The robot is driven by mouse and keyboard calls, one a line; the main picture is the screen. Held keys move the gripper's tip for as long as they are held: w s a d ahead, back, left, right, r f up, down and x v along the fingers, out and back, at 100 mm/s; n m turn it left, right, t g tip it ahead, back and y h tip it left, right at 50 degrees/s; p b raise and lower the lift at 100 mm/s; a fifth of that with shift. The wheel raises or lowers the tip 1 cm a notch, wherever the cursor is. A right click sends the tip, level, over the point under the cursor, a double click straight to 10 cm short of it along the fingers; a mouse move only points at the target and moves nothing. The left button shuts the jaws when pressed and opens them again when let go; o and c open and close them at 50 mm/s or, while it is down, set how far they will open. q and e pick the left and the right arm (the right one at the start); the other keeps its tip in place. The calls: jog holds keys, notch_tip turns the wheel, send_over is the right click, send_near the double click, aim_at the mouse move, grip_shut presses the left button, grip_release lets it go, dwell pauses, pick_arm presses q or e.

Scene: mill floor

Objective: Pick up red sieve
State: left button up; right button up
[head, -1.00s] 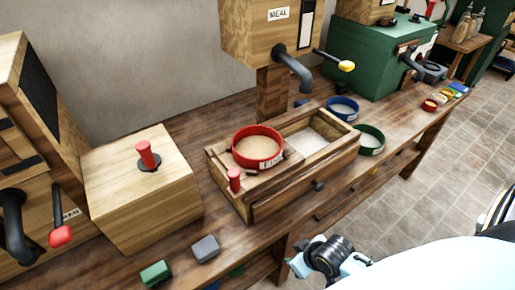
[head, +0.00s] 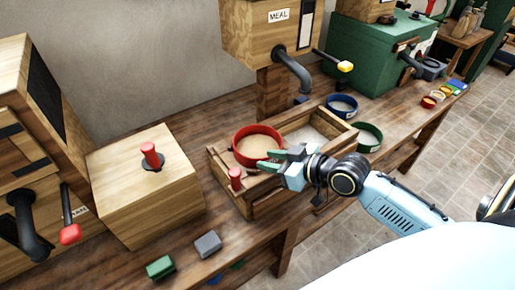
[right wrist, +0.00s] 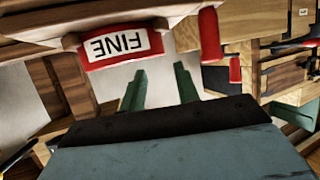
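The red sieve (head: 256,136) is a round red ring with a pale mesh, sitting on the left part of a wooden box with two compartments. In the right wrist view its red wall (right wrist: 97,63) carries a white label reading FINE. My right gripper (head: 279,160) is at the sieve's front right edge in the head view. Its two green fingers (right wrist: 161,83) are apart, with nothing seen between them. I cannot tell whether a finger touches the rim. My left gripper is not in view.
The wooden box (head: 262,207) has a red knob (head: 235,178) at its front left. A blue sieve (head: 342,105) and a green sieve (head: 368,137) stand to the right. A wooden block with a red handle (head: 151,155) stands left. A spout (head: 293,72) hangs behind.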

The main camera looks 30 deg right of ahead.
jog(key=x, duration=0.8)
jog(key=shift+w+a, duration=0.2)
jog(key=shift+c, duration=0.2)
grip_shut()
